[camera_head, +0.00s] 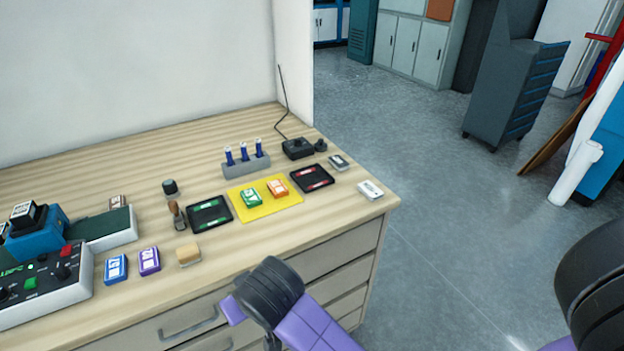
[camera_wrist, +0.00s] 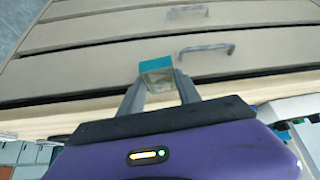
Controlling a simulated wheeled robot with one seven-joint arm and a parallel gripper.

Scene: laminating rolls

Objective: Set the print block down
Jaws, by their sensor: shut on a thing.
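My gripper (camera_wrist: 158,82) is shut on a small block (camera_wrist: 156,66) with a teal face and a pale, clear-looking body, which I take to be the print block. In the wrist view it sits between the two grey fingertips, in front of the drawer fronts (camera_wrist: 110,62) and near the desk's edge (camera_wrist: 60,125). In the head view my arm is at the desk's front, and the gripper and held block cannot be made out. The wooden desk top (camera_head: 330,215) holds a yellow mat (camera_head: 239,208) with a green block (camera_head: 251,198) and an orange block (camera_head: 278,188).
Black trays (camera_head: 209,228) (camera_head: 327,185) flank the mat. Blue (camera_head: 116,268) and purple (camera_head: 149,261) blocks and a tan block (camera_head: 188,255) lie nearer the front. A control box (camera_head: 70,285) stands left. A grey rack (camera_head: 232,169) of blue-capped tubes stands behind. Bare wood shows at front right.

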